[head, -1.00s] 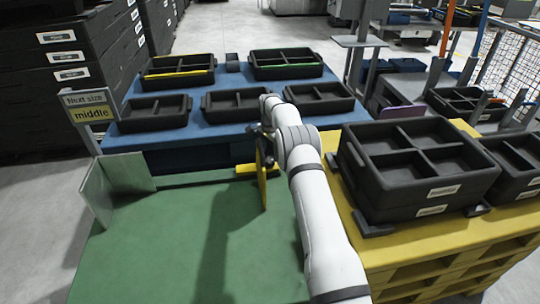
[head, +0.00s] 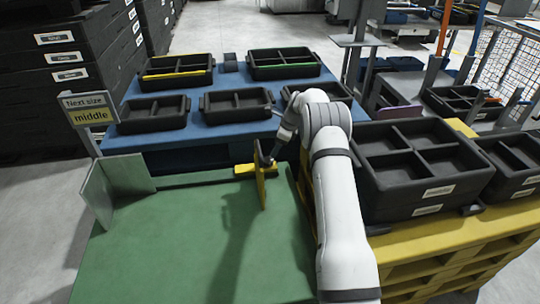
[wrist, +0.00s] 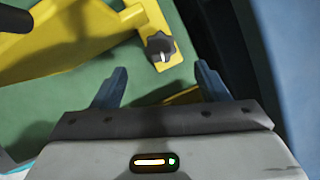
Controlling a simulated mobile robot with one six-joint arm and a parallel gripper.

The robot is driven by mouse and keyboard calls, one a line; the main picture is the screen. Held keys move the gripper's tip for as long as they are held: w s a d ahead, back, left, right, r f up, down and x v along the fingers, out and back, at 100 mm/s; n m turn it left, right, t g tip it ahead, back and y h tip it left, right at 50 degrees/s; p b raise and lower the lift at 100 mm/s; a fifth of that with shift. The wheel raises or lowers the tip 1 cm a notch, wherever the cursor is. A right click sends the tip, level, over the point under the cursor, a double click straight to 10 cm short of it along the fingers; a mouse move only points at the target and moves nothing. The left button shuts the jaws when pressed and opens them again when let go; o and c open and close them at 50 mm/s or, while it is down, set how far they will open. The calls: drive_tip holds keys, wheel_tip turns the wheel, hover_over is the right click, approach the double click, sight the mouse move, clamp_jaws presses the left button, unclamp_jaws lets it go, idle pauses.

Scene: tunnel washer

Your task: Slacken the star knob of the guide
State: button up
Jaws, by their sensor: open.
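The guide (head: 261,180) is a yellow upright plate with a yellow foot at the far right edge of the green table. In the wrist view the guide (wrist: 75,40) lies at the upper left, and its dark star knob (wrist: 160,46) with a pale mark sits on the end of the yellow foot. My gripper (wrist: 160,82) is open and empty, its two blue-grey fingers apart, with the knob just ahead of the gap between them. In the head view my gripper (head: 272,158) is right beside the guide, and the knob is hidden there.
The green table (head: 170,250) is mostly bare, with a grey-green angled fence (head: 122,178) at its left. A blue table (head: 215,135) behind holds several black trays. A yellow stand (head: 440,240) on the right carries stacked black crates (head: 425,170). A sign (head: 88,110) reads "Next size middle".

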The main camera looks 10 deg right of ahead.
sight(269, 160)
drive_tip(key=shift+m, duration=0.3)
drive_tip(key=b+x, duration=0.1)
drive_tip(key=x, duration=0.6)
drive_tip(key=shift+w+a+f+b, duration=0.1)
drive_tip(key=shift+a+f+b, duration=0.05)
drive_tip(key=shift+f+b, duration=0.15)
drive_tip(key=c, duration=1)
